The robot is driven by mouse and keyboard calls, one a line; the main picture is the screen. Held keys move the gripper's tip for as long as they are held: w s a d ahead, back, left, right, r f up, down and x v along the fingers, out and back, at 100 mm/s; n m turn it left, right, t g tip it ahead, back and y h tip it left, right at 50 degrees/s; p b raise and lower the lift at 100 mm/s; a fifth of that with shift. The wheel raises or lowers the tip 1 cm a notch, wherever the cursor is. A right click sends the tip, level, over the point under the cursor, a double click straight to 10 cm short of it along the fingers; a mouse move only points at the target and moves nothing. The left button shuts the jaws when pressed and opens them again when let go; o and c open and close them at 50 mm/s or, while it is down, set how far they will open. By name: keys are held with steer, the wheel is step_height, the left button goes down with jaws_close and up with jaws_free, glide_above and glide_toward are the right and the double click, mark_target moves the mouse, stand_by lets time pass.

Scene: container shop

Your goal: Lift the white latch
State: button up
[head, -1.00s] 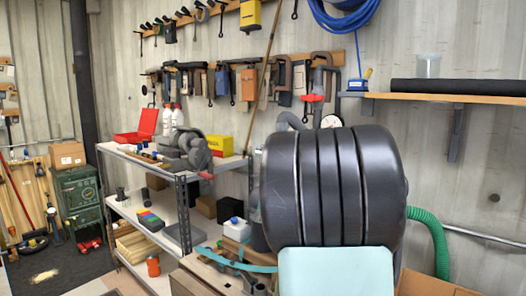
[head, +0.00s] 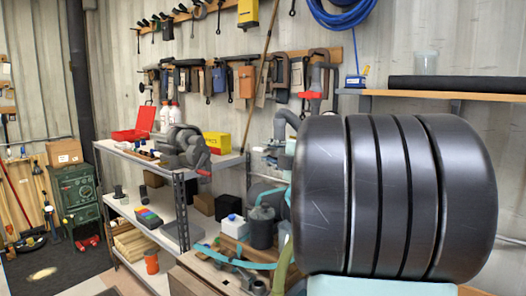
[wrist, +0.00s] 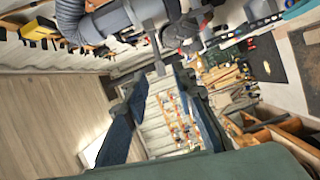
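My gripper (wrist: 162,90) shows in the wrist view as two dark blue fingers with a clear gap between them. It is open, and I see nothing held in it. A grey bar (wrist: 155,52) appears just beyond the fingertips; I cannot tell whether it touches them. I cannot make out a white latch in either view. In the head view my large black ribbed arm part covers the right middle, and the gripper itself is not visible there.
A metal shelf (head: 120,202) with a grey vise (head: 185,147) and a red box (head: 136,129) stands left. A wooden wall shelf (head: 450,96) is at right. Hand tools hang on the wall. Dark floor (head: 75,262) is mostly open at far left.

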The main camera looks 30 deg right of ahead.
steer(key=s, duration=0.6)
steer(key=shift+s+r, duration=0.15)
steer(key=shift+s, duration=0.1)
